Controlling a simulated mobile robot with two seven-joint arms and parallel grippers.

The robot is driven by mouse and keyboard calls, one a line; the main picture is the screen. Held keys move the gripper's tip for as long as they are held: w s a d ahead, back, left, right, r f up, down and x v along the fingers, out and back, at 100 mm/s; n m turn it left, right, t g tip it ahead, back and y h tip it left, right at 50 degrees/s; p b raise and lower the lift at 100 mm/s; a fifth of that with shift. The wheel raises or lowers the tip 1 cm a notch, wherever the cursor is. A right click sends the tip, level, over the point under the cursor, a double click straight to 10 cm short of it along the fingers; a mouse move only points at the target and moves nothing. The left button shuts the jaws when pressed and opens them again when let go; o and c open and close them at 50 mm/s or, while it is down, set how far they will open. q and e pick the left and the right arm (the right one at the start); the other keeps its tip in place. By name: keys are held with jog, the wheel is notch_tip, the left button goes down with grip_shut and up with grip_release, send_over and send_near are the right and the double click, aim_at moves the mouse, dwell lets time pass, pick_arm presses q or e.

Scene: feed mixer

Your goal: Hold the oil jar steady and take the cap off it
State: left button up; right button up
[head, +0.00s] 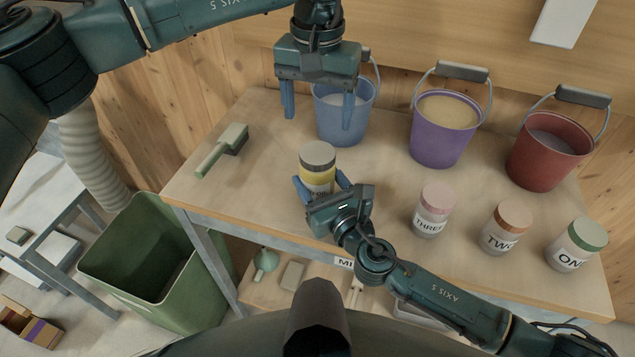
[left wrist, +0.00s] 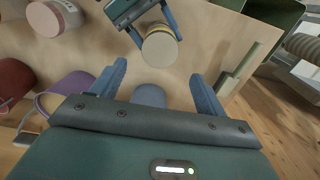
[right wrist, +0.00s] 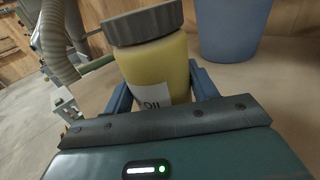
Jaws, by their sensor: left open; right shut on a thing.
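The oil jar (head: 318,181) is a clear jar of yellow oil standing upright on the table. Its grey-brown cap (head: 318,153) is on top. My right gripper (head: 322,188) is shut around the jar body from the front. In the right wrist view the jar (right wrist: 158,68) sits between the fingers, with part of its label showing and the dark ridged cap (right wrist: 143,22) above. My left gripper (head: 318,115) is open and empty, pointing down above the table behind the jar, in front of the blue bucket. The left wrist view shows the cap (left wrist: 160,50) beyond the open fingers.
Blue (head: 343,124), purple (head: 440,143) and red (head: 540,165) buckets stand along the back. Jars marked THREE (head: 432,212), TWO (head: 505,230) and ONE (head: 574,248) stand at right. A brush (head: 222,150) lies at left. A green bin (head: 150,270) stands below the table's left edge.

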aim_at(317, 152)
grip_shut()
pick_arm(q)
jog(key=shift+f, duration=4)
jog(key=shift+c, duration=0.2)
